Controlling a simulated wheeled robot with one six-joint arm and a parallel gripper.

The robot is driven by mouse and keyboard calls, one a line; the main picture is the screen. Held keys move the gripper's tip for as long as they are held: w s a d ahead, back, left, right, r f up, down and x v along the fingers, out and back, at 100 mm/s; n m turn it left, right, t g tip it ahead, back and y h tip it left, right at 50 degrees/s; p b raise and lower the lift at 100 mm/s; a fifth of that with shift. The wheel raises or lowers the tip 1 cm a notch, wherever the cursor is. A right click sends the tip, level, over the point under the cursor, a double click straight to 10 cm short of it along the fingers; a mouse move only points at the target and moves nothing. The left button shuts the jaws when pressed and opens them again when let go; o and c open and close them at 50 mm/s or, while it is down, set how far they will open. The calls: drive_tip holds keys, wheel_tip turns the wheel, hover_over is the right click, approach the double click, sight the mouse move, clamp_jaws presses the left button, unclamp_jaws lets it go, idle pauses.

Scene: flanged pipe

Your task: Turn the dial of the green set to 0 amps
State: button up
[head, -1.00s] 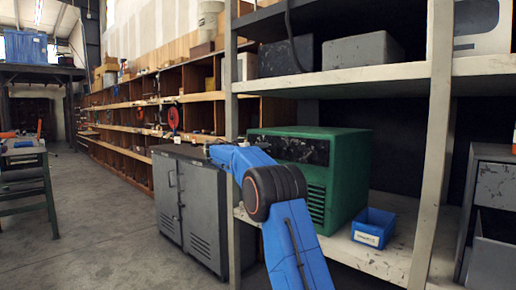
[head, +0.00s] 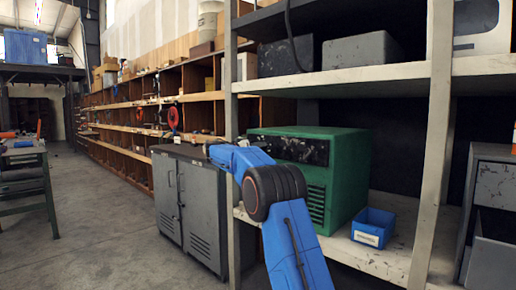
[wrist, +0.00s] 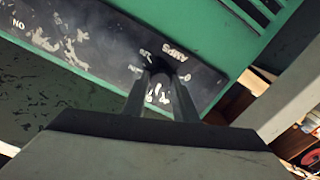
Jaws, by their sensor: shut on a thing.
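The green set (head: 345,175) is a green metal box on the middle shelf, with a worn dark control panel (head: 300,149) across its upper front. In the wrist view the panel (wrist: 85,35) appears tilted, with scraped paint, an "ON" mark at left and "AMPS" lettering. The dial (wrist: 162,67) is a small dark knob below that lettering. My gripper (wrist: 161,76) has its two dark fingers closed on either side of the dial. The fingers hide much of the dial, and I cannot tell its exact setting. My arm hides the gripper in the head view.
A pale shelf upright (head: 440,120) stands right of the set, and another post (head: 232,190) stands left. A small blue bin (head: 373,227) sits on the shelf by the set. A grey cabinet (head: 190,205) stands at left. The floor further left is open.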

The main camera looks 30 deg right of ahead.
drive_tip(key=n, duration=2.2)
drive_tip(key=shift+f+n, duration=0.2)
drive_tip(key=shift+n, duration=0.2)
drive_tip(key=o, duration=1)
drive_tip(key=shift+a, duration=0.1)
drive_tip(key=shift+o, duration=0.2)
drive_tip(key=shift+a, duration=0.1)
drive_tip(key=v, duration=1.7)
